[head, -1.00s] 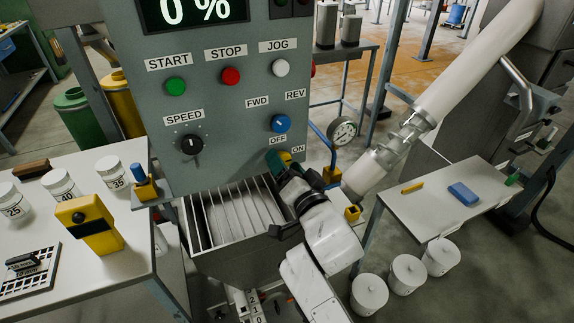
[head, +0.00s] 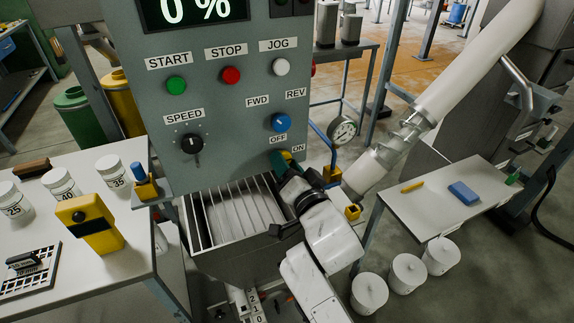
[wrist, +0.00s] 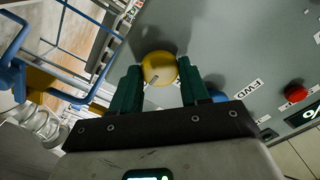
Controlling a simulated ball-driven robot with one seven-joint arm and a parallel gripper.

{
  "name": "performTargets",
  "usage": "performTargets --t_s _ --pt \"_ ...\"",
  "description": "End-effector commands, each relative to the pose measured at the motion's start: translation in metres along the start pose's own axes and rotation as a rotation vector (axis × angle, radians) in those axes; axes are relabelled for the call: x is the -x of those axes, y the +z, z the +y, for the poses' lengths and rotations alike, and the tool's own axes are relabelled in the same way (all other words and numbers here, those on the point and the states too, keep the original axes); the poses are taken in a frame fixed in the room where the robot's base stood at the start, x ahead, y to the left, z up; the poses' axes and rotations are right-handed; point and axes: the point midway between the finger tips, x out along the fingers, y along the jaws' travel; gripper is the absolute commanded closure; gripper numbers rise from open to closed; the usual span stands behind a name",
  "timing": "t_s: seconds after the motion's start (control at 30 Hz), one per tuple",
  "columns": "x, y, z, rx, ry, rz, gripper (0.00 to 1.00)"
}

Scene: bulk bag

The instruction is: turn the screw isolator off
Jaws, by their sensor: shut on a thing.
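The screw isolator is a round yellow knob (wrist: 158,66) with a pale pointer mark, on the grey control panel (head: 235,150). In the wrist view it sits between the two green fingers of my gripper (wrist: 161,82), which are shut on it. In the head view my gripper (head: 281,163) is at the panel's lower right, just under the OFF label (head: 278,139) and the ON label (head: 298,148). There the fingers and wrist hide nearly all of the knob, so its pointer cannot be read against the labels.
A blue FWD/REV selector (head: 281,122) is close above my gripper. START (head: 176,85), STOP (head: 231,75) and JOG (head: 280,67) buttons and a SPEED dial (head: 191,144) share the panel. A slatted hopper (head: 203,220) is below. A gauge (head: 344,128) stands to the right.

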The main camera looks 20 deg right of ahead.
Motion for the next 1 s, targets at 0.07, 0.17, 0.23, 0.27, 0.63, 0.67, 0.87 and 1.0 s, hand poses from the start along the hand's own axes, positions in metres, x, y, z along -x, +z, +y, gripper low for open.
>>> performTargets --t_s 0.07,0.17,0.23,0.27,0.63,0.67,0.87,1.0 --pt "0.0001 0.0003 0.0002 0.019 0.0 0.0 0.85" --pt "0.0 0.0004 0.0 0.06 0.0 0.0 0.85" --pt "0.0 0.0005 -0.0001 0.099 0.0 0.0 0.85" --pt "-0.0001 0.0005 -0.0001 0.12 0.0 0.0 0.85" --pt "-0.0001 -0.0002 -0.0007 0.448 0.001 0.0 0.85" --pt "-0.0001 -0.0002 -0.0009 0.476 0.001 0.0 0.85" --pt "0.0 -0.0003 -0.0012 0.666 0.002 -0.001 0.85" --pt "-0.0001 -0.0002 -0.0014 0.8 0.002 -0.001 0.85"
